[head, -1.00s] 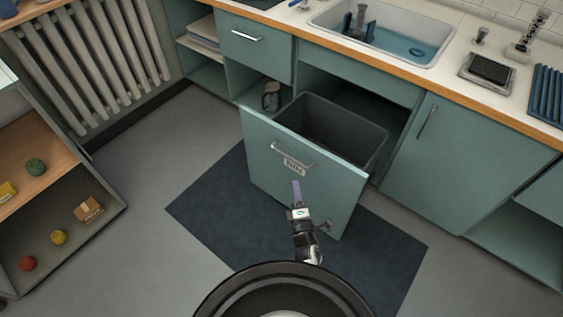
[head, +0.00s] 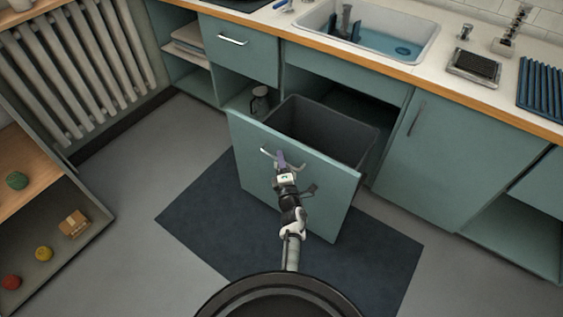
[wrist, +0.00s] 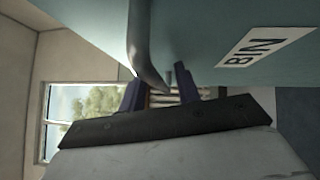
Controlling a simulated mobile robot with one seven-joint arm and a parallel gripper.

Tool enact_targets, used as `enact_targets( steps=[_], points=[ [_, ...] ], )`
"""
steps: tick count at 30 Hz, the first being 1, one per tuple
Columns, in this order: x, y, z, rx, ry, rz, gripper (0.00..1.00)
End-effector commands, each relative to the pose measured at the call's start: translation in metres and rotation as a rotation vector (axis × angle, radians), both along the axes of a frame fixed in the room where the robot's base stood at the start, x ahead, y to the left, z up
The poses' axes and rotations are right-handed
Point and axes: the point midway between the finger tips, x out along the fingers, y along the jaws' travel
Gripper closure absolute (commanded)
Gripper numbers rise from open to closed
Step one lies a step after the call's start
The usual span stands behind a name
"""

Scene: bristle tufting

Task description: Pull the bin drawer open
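The bin drawer (head: 300,190) has a teal front and stands pulled out from under the sink, with a dark grey bin (head: 320,130) in it. Its curved metal handle (head: 266,152) also shows in the wrist view (wrist: 147,62), beside the BIN label (wrist: 262,50). My gripper (head: 281,160) is at the handle, its arm reaching over the drawer front. In the wrist view its two fingers (wrist: 158,88) stand apart, with the handle bar running between or just beyond them. Whether they touch the bar I cannot tell.
A dark mat (head: 210,215) lies on the floor under the drawer. A closed cupboard door (head: 430,150) is at the right. An open shelf (head: 90,235) with several small items is at the left. The floor between shelf and mat is clear.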

Motion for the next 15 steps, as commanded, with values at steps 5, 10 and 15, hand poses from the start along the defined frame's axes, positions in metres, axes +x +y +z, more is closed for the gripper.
enact_targets(
  steps=[5,10,15],
  points=[
    [-0.0003,0.0000,0.0000,0.000,0.000,0.000,0.83],
    [-0.0004,-0.0001,-0.0001,0.000,0.000,0.000,1.00],
    [-0.0005,-0.0002,-0.0001,0.000,0.000,0.000,1.00]
  ],
)
